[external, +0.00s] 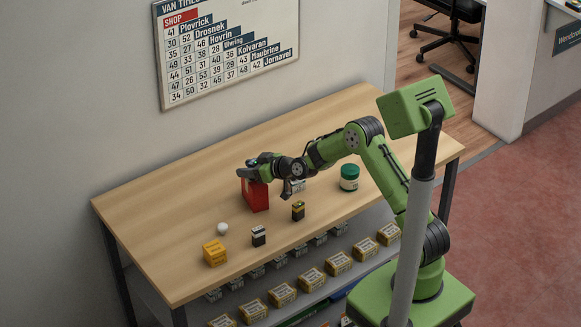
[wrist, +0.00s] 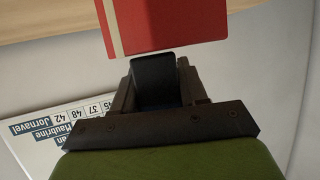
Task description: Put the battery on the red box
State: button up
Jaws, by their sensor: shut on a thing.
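The red box (external: 255,194) stands upright towards the back of the wooden counter. It fills the top of the wrist view (wrist: 175,22), with a pale stripe down one side. My gripper (external: 250,172) is level, at the box's top. In the wrist view my gripper (wrist: 157,85) is shut on a dark block (wrist: 154,80), whose edge meets the box's edge; I cannot tell whether they touch. The block shows no label, so I cannot tell if it is the battery. Two small battery-like blocks stand nearer the front, one black and white (external: 258,236), one black and gold (external: 298,211).
A yellow box (external: 214,253) and a white ball (external: 222,229) are at the left. A green-lidded jar (external: 349,178) stands right of my gripper. A pale object (external: 298,186) is partly hidden by my arm. Several cartons fill the shelf below. The counter's left end is clear.

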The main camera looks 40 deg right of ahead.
jog(key=shift+f, duration=0.2)
jog(key=o, duration=1.1)
jog(key=shift+r, duration=0.1)
